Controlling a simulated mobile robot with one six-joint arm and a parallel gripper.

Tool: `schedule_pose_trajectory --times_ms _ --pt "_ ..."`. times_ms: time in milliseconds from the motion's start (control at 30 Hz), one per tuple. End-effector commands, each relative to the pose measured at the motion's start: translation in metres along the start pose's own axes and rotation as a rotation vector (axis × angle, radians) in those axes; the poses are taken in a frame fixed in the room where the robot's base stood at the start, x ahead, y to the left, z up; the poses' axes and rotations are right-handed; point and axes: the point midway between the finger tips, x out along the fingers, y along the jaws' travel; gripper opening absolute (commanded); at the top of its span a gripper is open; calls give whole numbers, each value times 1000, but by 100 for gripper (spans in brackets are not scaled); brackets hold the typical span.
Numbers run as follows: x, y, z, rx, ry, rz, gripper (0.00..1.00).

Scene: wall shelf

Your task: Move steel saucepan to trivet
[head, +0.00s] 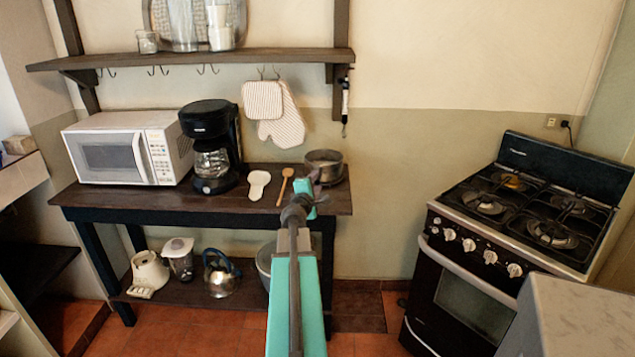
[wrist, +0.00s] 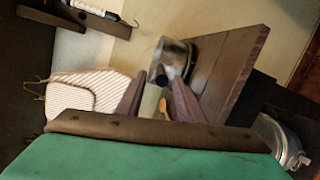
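The steel saucepan (head: 324,163) stands upright at the right end of the dark wooden table (head: 140,199), near the wall. In the wrist view the saucepan (wrist: 174,56) is beyond my fingertips, slightly right of the middle. My gripper (head: 313,184) is in front of the saucepan in the head view, and my arm hides part of the table there. In the wrist view my gripper (wrist: 159,82) has its two fingers apart with nothing held between them. I cannot tell whether a finger touches the pan. I cannot make out a trivet for certain.
A white spoon rest (head: 259,184) and wooden spoon (head: 284,186) lie left of the saucepan. A coffee maker (head: 210,147) and microwave (head: 128,149) stand further left. Pot holders (head: 282,120) hang behind, below the wall shelf (head: 200,59). A stove (head: 520,220) stands right.

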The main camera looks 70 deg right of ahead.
Motion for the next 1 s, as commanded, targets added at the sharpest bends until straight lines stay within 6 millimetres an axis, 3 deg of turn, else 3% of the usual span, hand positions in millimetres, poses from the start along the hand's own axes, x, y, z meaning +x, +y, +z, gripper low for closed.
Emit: schedule_pose_trajectory --times_ms 500,1000 --pt "-44 0 1 1 0 1 34" --pt "-48 0 1 0 -1 0 34"
